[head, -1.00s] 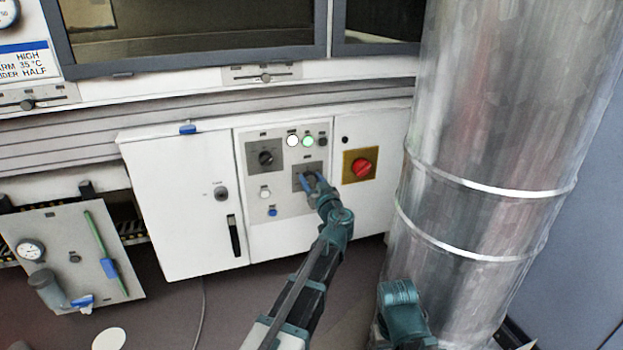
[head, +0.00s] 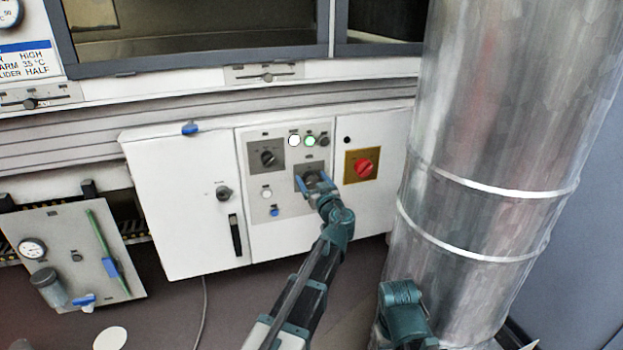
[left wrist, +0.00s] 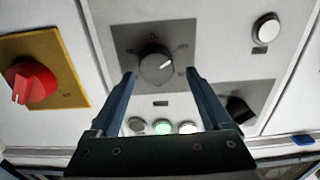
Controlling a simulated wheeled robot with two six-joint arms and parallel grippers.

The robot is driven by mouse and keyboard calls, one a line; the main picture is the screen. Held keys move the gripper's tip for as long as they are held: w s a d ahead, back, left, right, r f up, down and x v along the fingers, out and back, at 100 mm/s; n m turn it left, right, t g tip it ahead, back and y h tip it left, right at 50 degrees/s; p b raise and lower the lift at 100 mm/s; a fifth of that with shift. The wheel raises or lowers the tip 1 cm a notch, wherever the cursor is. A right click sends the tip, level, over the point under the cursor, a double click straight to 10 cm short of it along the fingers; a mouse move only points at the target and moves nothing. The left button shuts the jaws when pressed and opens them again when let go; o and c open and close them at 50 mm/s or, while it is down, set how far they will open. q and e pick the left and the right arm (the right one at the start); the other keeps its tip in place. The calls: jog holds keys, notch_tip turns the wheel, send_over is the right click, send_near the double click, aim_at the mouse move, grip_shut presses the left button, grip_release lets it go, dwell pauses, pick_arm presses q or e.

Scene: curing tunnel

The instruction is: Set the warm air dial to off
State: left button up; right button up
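A dark round dial with a white pointer mark (left wrist: 155,66) sits on a grey square plate in the left wrist view. Its mark points to the upper right there. Its labels are too small to read, so I cannot tell which dial is the warm air one. My left gripper (left wrist: 160,74) is open, with one finger on each side of this dial. In the head view the left gripper (head: 314,184) is at the lower dial plate and partly covers it. A second black dial (head: 267,158) is at the upper left of the panel. My right gripper is out of view.
A red rotary switch (head: 363,167) on a yellow plate is to the right. A white lamp (head: 294,141) and a green lamp (head: 310,140) are above the lower dial. A white button (head: 267,193) is to its left. A large metal duct (head: 490,120) stands at the right.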

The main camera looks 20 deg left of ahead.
pick_arm(q)
jog(key=shift+d, duration=0.1)
jog(key=p+v, duration=0.1)
jog(key=v, duration=1.2)
jog(key=shift+s+d+r, duration=0.25)
jog(key=shift+s+r, duration=0.1)
jog(key=shift+r, duration=0.05)
